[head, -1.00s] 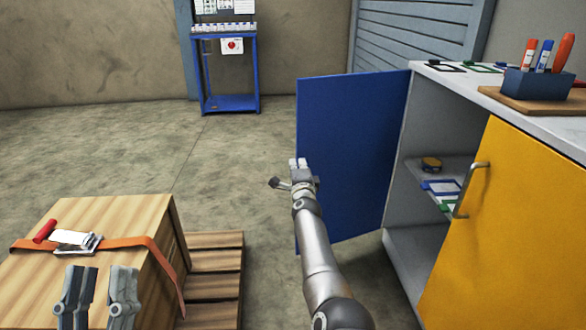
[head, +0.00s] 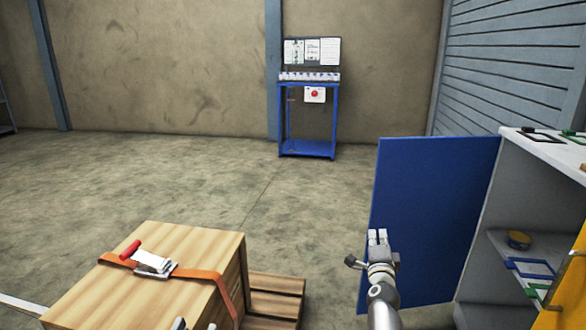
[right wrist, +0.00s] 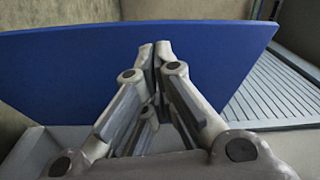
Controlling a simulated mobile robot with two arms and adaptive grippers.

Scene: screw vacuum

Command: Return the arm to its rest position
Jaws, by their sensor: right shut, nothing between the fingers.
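My right gripper (head: 378,238) is in front of the open blue cabinet door (head: 432,195) in the head view. In the right wrist view its fingers (right wrist: 154,48) are shut together with nothing between them, and the blue door (right wrist: 75,65) stands behind them. I cannot tell whether they touch the door. Only the tips of my left gripper (head: 195,325) show at the bottom edge of the head view, in front of the wooden crate. Its jaw state is not clear.
A wooden crate (head: 200,250) with an orange strap (head: 205,275) sits on a pallet (head: 275,300). A blue workstand (head: 308,150) stands at the back. The middle floor is clear.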

